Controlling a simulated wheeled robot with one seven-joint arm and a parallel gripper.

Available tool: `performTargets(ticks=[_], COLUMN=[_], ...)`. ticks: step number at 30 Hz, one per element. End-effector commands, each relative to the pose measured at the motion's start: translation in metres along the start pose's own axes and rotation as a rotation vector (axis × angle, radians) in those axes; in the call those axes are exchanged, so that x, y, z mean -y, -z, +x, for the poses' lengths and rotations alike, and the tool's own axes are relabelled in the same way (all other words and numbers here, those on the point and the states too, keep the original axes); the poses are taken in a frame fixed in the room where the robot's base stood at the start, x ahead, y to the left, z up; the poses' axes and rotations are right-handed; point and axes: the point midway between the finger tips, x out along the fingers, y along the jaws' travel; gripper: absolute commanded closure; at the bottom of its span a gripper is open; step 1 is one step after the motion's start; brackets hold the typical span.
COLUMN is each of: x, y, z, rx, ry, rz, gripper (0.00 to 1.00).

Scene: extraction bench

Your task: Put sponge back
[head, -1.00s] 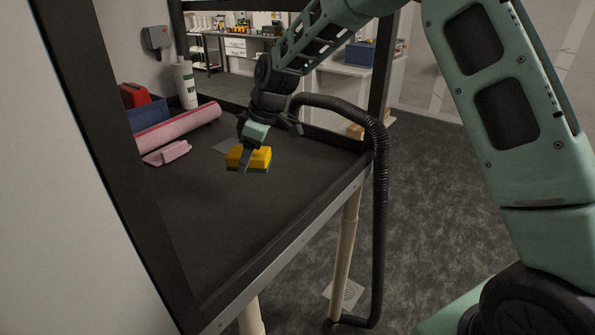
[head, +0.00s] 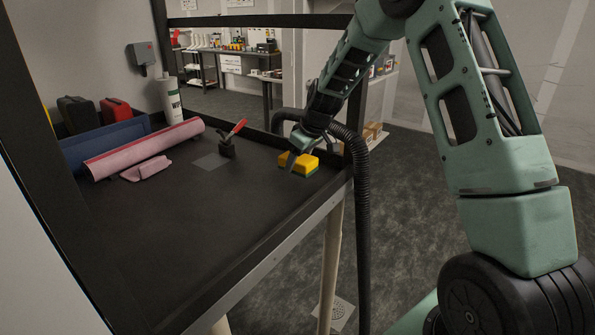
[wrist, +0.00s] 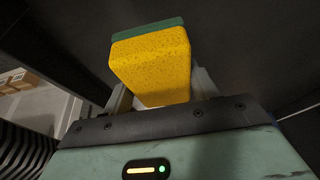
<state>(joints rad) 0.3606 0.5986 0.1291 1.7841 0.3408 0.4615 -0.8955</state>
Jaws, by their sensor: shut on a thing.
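The sponge (head: 303,163) is a yellow block with a green scouring layer. My gripper (head: 291,162) is shut on it near the right edge of the dark bench (head: 200,235) in the head view. In the wrist view the sponge (wrist: 152,68) sits between the two fingers, its green layer on the far side. I cannot tell whether the sponge touches the bench top or hangs just above it.
A grey square (head: 211,161) lies on the bench beside a dark holder with a red-handled tool (head: 231,140). A black hose (head: 363,210) hangs at the right. The front bench area is clear.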

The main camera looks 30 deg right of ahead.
Motion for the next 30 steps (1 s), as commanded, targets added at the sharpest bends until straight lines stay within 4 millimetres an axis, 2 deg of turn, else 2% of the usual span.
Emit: performTargets(ticks=[11, 22, 23, 24, 25, 30], x=[0.001, 0.000, 0.000, 0.000, 0.000, 0.000], y=[-0.015, -0.017, -0.017, -0.016, -0.016, -0.016], z=[0.036, 0.042, 0.041, 0.040, 0.040, 0.040], rx=[0.001, -0.001, -0.001, -0.001, -0.001, -0.001], ry=[0.002, 0.000, 0.000, 0.000, 0.000, 0.000], rz=[0.000, -0.001, -0.001, -0.001, -0.001, -0.001], gripper=[0.63, 0.63, 0.36, 0.25, 0.20, 0.20])
